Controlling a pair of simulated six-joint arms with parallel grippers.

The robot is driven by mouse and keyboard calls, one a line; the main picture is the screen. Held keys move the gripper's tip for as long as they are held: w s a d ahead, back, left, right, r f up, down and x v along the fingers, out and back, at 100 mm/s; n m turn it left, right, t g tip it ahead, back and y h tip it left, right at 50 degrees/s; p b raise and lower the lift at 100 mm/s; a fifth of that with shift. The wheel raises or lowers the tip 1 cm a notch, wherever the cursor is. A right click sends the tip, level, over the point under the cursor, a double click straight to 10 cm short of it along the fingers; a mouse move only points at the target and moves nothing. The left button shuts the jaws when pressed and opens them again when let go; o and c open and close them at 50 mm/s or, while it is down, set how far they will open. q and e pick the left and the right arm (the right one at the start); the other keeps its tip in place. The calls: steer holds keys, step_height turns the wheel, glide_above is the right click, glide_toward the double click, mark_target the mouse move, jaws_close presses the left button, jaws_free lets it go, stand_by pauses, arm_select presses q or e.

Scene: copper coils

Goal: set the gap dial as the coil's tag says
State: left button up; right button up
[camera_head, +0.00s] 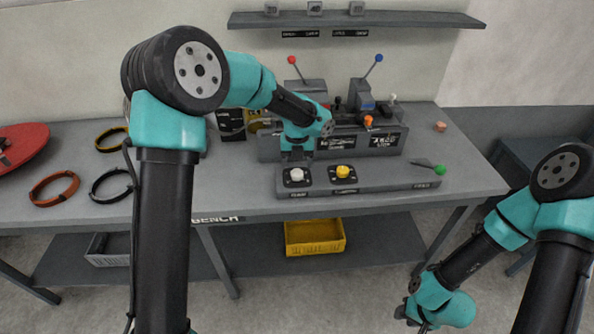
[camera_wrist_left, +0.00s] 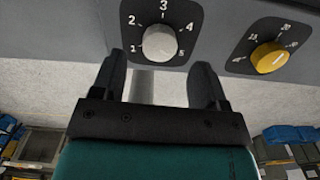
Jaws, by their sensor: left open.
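A grey-white round dial (camera_head: 296,175) is on the left of a low panel at the bench front. In the left wrist view this dial (camera_wrist_left: 160,42) has the numbers 1 to 5 around it; its setting is unclear. A yellow dial (camera_head: 344,171) is to its right, numbered in larger steps in the left wrist view (camera_wrist_left: 270,57). Panel labels are too small to tell which is the gap dial. My left gripper (camera_wrist_left: 160,68) is open, its fingers spread either side just short of the grey-white dial. No readable coil tag shows. My right gripper (camera_head: 424,318) hangs low at right, jaws unclear.
Orange (camera_head: 54,188), black (camera_head: 110,184) and yellow (camera_head: 110,138) rings lie on the bench at left, near a red disc (camera_head: 20,145). A machine with red and blue levers (camera_head: 378,58) stands behind the panel. A green-knobbed lever (camera_head: 438,170) is at its right end.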

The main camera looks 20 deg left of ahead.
mark_target(297, 172)
arm_select(q)
steer(key=shift+f, duration=2.05)
steer(key=shift+c, duration=0.2)
steer(key=c, duration=0.9)
